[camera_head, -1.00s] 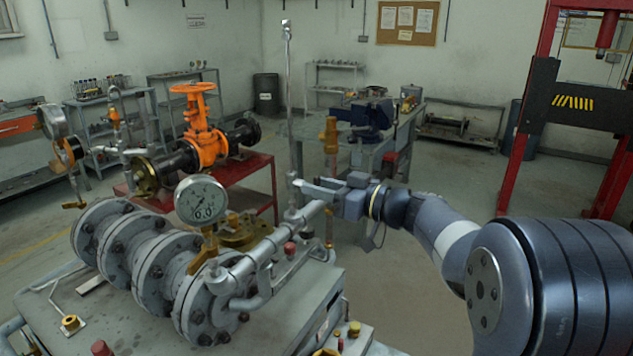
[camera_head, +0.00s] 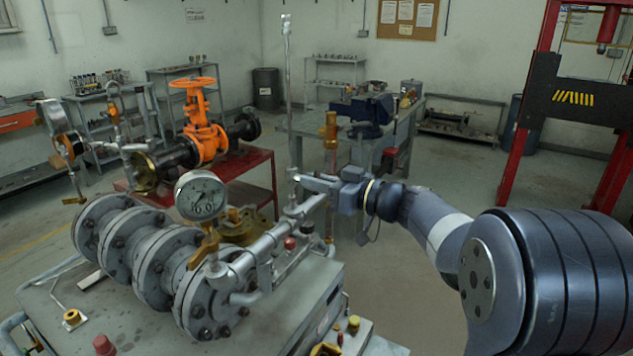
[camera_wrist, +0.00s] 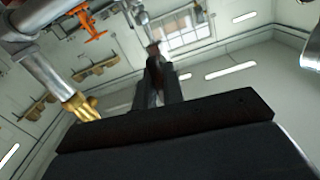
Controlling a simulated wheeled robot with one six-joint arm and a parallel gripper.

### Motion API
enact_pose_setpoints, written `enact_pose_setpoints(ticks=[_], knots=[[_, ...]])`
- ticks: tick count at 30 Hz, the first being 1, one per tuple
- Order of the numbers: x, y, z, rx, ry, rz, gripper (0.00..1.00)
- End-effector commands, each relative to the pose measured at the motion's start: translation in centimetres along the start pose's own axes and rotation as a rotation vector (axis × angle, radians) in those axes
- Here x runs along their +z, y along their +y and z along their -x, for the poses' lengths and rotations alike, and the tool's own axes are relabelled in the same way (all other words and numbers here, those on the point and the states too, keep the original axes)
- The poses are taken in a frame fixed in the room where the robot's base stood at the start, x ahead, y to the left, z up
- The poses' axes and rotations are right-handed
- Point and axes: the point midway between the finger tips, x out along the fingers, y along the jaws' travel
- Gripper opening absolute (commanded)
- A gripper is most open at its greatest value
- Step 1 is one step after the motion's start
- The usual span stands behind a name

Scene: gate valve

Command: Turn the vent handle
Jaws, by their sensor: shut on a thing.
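The vent pipe (camera_head: 288,110) stands upright on the end of the grey pipework, with a small valve fitting near its base. My gripper (camera_head: 303,181) reaches in from the right, level with this fitting. In the wrist view my gripper (camera_wrist: 158,72) has its fingers close together around a small dark reddish piece (camera_wrist: 153,48), which looks like the vent handle. Most of the handle is hidden by the fingers, and its exact angle cannot be told.
A pressure gauge (camera_head: 201,196) and flanged grey pipe (camera_head: 130,240) stand left of my gripper. A red knob (camera_head: 290,243) sits just below. A brass-topped post (camera_head: 331,130) rises close behind. An orange gate valve (camera_head: 203,130) is on a red table further back.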

Motion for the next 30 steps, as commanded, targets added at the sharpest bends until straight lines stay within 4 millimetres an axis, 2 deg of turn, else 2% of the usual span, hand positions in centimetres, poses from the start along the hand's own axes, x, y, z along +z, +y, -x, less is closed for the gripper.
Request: enact_pose_setpoints(ticks=[8,14,30], knots=[[0.15,0.02,0.01,0.0,0.001,-0.036,0.0],[0.32,0.03,0.04,0.001,0.002,-0.143,0.0],[0.22,0.19,0.03,0.001,0.001,-0.638,0.0]])
